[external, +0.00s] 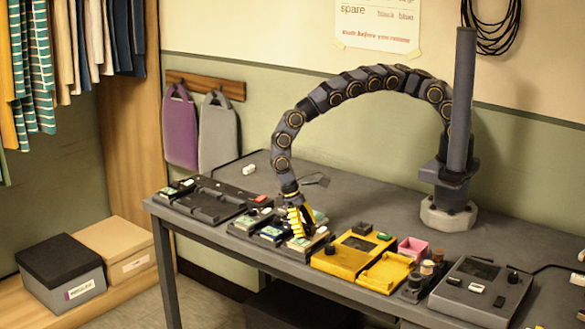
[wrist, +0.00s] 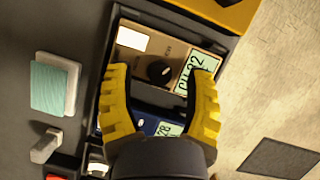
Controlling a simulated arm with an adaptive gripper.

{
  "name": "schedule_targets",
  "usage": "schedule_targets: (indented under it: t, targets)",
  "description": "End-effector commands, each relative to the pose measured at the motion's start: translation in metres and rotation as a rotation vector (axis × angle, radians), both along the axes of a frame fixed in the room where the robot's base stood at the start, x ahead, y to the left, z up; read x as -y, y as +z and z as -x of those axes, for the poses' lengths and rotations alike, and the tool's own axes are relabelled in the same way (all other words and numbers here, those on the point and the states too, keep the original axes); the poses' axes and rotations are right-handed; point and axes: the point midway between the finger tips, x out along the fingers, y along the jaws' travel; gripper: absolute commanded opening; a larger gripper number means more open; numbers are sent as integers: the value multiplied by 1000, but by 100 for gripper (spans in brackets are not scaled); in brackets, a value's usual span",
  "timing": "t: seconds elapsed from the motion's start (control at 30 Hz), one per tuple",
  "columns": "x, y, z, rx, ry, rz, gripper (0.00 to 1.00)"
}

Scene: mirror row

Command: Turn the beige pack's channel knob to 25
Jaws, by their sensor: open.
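The beige pack (wrist: 150,50) lies in the upper middle of the wrist view, with a round black knob (wrist: 160,72) on its face. Its pale green display (wrist: 198,68) appears to read CH 22. In the external view the beige pack (external: 316,241) sits at the right end of a dark tray. My gripper (wrist: 161,78) is open, one yellow finger on each side of the knob, with visible gaps to it. I cannot tell how high the fingertips are above the pack. In the external view my gripper (external: 298,222) points down over the packs.
A blue pack (wrist: 150,124) sits beside the beige one, partly hidden by my gripper. A yellow case (external: 343,258) stands close to the right of the tray. A grey console (external: 480,290) lies farther right. The table behind the packs has free room.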

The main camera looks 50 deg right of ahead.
Motion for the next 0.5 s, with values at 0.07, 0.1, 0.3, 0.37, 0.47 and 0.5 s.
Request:
schedule_targets:
  t: [0.07, 0.1, 0.3, 0.37, 0.47, 0.5]
  targets:
    - [0, 0, 0, 1, 0, 0, 53]
    - [0, 0, 0, 1, 0, 0, 54]
    - [0, 0, 0, 1, 0, -1, 0]
    - [0, 0, 0, 1, 0, -1, 0]
    - [0, 0, 0, 1, 1, -1, 0]
    - [0, 0, 0, 1, 2, -1, 0]
